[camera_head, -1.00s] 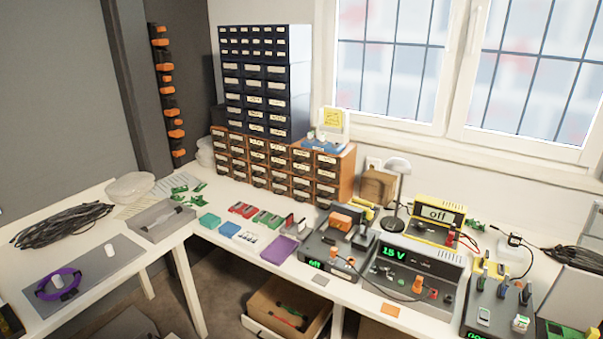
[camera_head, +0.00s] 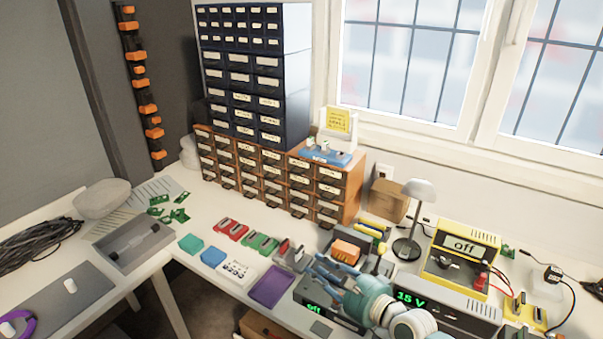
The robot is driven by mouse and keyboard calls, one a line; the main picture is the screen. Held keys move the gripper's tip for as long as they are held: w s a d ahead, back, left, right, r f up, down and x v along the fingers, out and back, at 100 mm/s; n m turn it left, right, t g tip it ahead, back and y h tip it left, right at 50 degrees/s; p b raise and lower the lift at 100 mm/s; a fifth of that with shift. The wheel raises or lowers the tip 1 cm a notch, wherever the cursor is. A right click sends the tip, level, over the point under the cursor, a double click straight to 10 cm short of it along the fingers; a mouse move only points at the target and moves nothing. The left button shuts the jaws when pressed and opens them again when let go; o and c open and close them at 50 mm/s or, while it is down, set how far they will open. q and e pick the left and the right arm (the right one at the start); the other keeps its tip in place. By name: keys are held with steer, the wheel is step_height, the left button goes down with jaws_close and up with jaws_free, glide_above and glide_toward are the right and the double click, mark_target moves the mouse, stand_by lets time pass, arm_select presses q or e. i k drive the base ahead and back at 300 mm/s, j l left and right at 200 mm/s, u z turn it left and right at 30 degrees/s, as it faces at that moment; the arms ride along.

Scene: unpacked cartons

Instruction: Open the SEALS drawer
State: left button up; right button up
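A tall dark blue drawer cabinet (camera_head: 296,98) stands against the back wall, with small drawers on top and larger ones below. It rests on a row of orange-brown drawer units (camera_head: 352,186) with dark fronts. The drawers carry small white labels, too small to read, so I cannot tell which one is SEALS. All the drawers look shut. My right gripper (camera_head: 322,280) comes in at the bottom centre, pointing left, above the bench devices and well short of the drawers. Its bluish fingers look spread, with nothing visible between them. My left gripper is out of view.
A desk lamp (camera_head: 418,192) and a yellow meter (camera_head: 466,246) stand at the right. A blue-based stand (camera_head: 325,156) sits on the brown units.

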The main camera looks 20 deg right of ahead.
mark_target(300, 183)
steer(key=i+l, duration=0.3)
steer(key=i, duration=0.15)
steer(key=i+l, duration=0.3)
steer(key=i, duration=0.15)
